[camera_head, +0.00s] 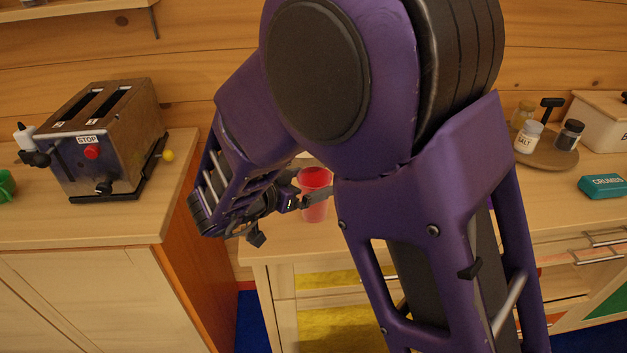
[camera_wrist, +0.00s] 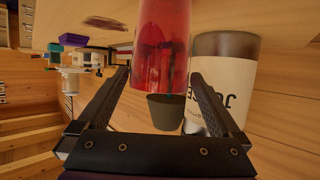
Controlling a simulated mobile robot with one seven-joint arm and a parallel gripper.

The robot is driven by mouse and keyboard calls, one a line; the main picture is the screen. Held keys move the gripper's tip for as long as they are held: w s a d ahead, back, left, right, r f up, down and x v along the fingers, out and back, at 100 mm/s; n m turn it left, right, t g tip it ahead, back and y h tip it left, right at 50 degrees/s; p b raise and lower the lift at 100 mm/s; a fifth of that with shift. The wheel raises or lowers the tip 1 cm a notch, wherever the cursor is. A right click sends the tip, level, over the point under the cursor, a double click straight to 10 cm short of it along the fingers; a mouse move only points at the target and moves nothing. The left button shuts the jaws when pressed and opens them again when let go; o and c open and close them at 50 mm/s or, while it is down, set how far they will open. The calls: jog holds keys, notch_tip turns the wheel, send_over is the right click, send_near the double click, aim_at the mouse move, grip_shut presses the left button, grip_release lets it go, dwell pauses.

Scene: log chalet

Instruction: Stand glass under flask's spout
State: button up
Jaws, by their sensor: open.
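A red glass (camera_head: 315,179) stands on the wooden counter, partly hidden by my arm in the head view. In the wrist view the red glass (camera_wrist: 162,45) lies between the two fingers of my gripper (camera_wrist: 160,76), which are spread, with gaps visible beside it. The gripper is open around the glass and not shut on it. A cylinder with a brown end and a white label (camera_wrist: 225,85) is close behind the right finger; I cannot tell whether it is the flask. No spout can be made out; my arm hides much of the counter.
A dark green-grey cup-like thing (camera_wrist: 166,112) is close to the glass. A toaster-like machine (camera_head: 105,140) is on the left counter. A round board with jars (camera_head: 545,148), a teal box (camera_head: 604,186) and a cream bin (camera_head: 600,120) are at the right. A gap separates the counters.

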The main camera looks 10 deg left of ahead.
jog(key=p+v, duration=0.1)
jog(key=v, duration=0.9)
jog(key=shift+s+a, duration=0.25)
jog(key=shift+s, duration=0.05)
jog(key=shift+w+r+p, duration=0.1)
jog(key=shift+r+p, duration=0.05)
jog(key=shift+p, duration=0.15)
